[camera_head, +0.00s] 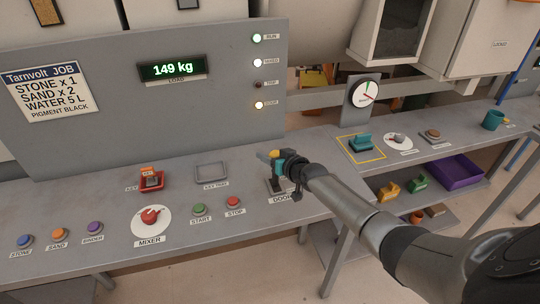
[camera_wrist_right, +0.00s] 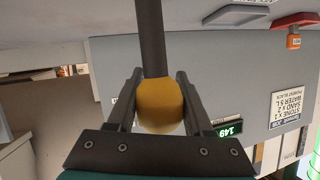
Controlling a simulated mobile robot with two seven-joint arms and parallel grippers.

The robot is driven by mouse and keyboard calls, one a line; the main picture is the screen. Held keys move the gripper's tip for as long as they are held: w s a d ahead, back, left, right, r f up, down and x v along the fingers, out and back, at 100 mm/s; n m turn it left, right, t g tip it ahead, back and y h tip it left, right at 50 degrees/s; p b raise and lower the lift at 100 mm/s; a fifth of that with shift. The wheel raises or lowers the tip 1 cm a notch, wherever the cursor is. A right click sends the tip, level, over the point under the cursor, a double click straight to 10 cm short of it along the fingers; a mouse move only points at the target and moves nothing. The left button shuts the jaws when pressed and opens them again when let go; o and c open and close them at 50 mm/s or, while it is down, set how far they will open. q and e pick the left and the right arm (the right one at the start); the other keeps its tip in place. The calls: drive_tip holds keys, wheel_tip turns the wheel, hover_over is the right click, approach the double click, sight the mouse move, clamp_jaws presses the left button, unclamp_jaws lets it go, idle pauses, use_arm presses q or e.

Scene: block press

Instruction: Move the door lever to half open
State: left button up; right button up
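The door lever has a yellow knob (camera_head: 262,155) on a dark rod, and its base stands by the DOOR label on the console's right part. In the right wrist view the knob (camera_wrist_right: 160,104) sits between the two fingers of my right gripper (camera_wrist_right: 159,88). It fills the gap, with a finger against each side, and the rod runs away from it. In the head view my right gripper (camera_head: 273,157) reaches in from the right at the lever, and hides part of the rod and base. My left gripper is not in view.
The grey console (camera_head: 100,210) carries a red mixer dial (camera_head: 150,216), a green start button (camera_head: 200,209), a red stop button (camera_head: 233,201) and a key switch (camera_head: 151,181) left of the lever. A display (camera_head: 172,68) reads 149 kg. A dial gauge (camera_head: 364,93) stands at right.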

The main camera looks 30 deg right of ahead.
drive_tip(key=o, duration=0.4)
drive_tip(key=shift+o, duration=0.2)
drive_tip(key=shift+s, duration=0.1)
drive_tip(key=shift+s+r, duration=0.15)
drive_tip(key=shift+s, duration=0.1)
drive_tip(key=p+v, duration=0.5)
drive_tip(key=v, duration=0.9)
drive_tip(key=shift+s+p, duration=0.2)
drive_tip(key=shift+p, duration=0.1)
drive_tip(key=shift+r, duration=0.1)
